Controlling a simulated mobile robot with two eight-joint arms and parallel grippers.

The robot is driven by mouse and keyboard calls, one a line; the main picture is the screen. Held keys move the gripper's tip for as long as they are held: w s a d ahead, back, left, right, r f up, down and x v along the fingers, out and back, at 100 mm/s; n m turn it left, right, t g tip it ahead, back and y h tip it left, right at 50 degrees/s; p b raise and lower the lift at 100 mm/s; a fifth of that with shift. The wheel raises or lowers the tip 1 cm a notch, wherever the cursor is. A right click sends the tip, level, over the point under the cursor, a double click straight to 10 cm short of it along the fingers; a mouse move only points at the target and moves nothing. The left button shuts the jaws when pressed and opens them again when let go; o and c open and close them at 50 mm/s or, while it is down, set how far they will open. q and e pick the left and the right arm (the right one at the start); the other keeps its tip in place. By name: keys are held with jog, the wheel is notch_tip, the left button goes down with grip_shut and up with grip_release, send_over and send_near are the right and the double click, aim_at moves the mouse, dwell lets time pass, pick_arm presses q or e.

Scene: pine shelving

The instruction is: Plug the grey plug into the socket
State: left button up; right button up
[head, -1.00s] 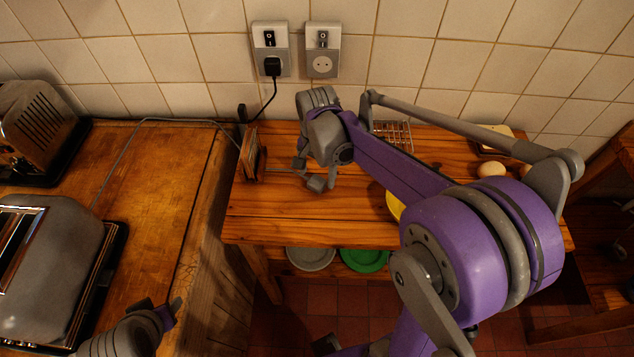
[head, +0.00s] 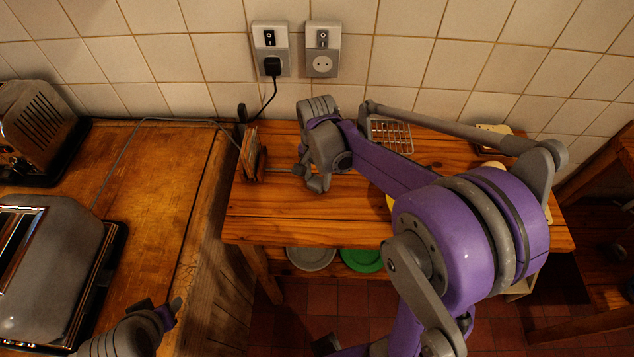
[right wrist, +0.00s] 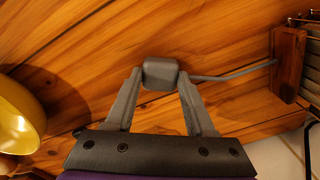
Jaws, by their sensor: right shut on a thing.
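The grey plug (right wrist: 161,73) sits between the fingertips of my right gripper (right wrist: 160,82) in the right wrist view, just over the wooden shelf top. A grey cable (right wrist: 228,76) runs from it to a wooden rack (right wrist: 289,63). In the head view my right gripper (head: 312,182) is low over the shelf, and the plug is hard to make out. The free socket (head: 322,64) is the right wall plate, with a switch above two holes. My left gripper (head: 170,311) is at the lower left by the worktop edge; its opening is unclear.
A black plug (head: 272,67) fills the left wall socket. Two toasters stand on the worktop (head: 160,190) at left. The wooden rack (head: 250,155) stands left of my right gripper, a wire rack (head: 392,136) right of it. A yellow bowl (right wrist: 18,115) is nearby.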

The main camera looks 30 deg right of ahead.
aim_at(317, 180)
jog(key=shift+c, duration=0.3)
pick_arm(q)
jog(key=shift+w+r, duration=0.2)
jog(key=shift+r, duration=0.2)
pick_arm(e)
notch_tip(317, 180, up, 10)
dwell(0.4)
